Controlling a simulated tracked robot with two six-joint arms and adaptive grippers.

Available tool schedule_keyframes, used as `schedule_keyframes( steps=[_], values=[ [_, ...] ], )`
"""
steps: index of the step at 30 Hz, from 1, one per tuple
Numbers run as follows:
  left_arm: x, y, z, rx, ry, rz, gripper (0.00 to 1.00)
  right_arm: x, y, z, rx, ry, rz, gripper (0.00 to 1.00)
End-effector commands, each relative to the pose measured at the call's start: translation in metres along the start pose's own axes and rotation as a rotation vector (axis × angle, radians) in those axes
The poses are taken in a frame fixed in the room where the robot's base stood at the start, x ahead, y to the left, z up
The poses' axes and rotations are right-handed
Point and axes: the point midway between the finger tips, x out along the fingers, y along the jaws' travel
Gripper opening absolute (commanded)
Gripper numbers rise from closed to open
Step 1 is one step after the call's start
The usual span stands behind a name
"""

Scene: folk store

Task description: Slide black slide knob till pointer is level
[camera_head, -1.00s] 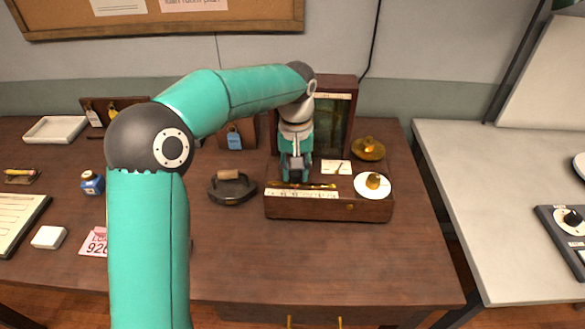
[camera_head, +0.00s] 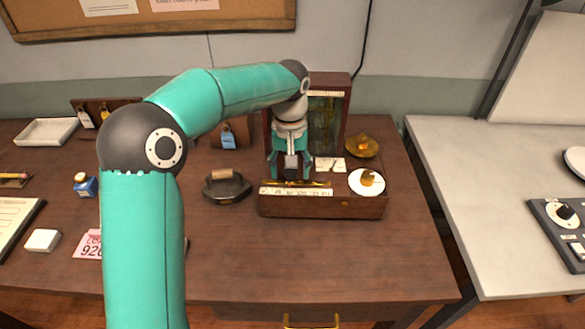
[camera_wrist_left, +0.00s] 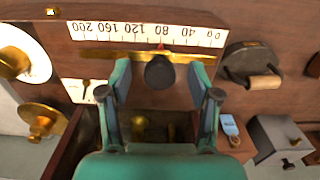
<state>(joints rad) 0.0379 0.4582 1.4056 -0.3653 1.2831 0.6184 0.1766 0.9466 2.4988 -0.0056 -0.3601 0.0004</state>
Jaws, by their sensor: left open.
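My left gripper (camera_head: 291,172) is open over the front of the wooden scale box (camera_head: 350,208). In the left wrist view its fingers (camera_wrist_left: 162,92) stand apart on either side of the black slide knob (camera_wrist_left: 160,72); I cannot tell whether either touches it. The knob sits at the brass bar (camera_wrist_left: 92,56). A red mark (camera_wrist_left: 161,46) lies in line with it on the white number strip (camera_wrist_left: 140,33), which also shows in the head view (camera_head: 296,191). The pointer card (camera_head: 330,165) lies right of the gripper, too small to read the pointer's tilt surely.
A white pan (camera_head: 356,188) with a brass piece stands on the box's right, with another brass pan (camera_head: 362,148) behind. A black iron-like object (camera_head: 227,190) is left of the box. The table's front right is clear.

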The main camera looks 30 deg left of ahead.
Motion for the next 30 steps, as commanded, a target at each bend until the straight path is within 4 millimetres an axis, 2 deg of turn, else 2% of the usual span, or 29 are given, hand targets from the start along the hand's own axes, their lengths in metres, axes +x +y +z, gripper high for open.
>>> schedule_keyframes(
  steps=[8,30],
  values=[
    [-0.008,0.0,0.0,0.0,0.0,0.0,0.62,-0.007,-0.003,0.0,0.0,0.0,0.0,0.58],
    [-0.067,0.001,0.0,0.001,0.0,0.0,0.62,-0.057,-0.021,0.0,0.0,0.0,0.0,0.58]
  ],
)
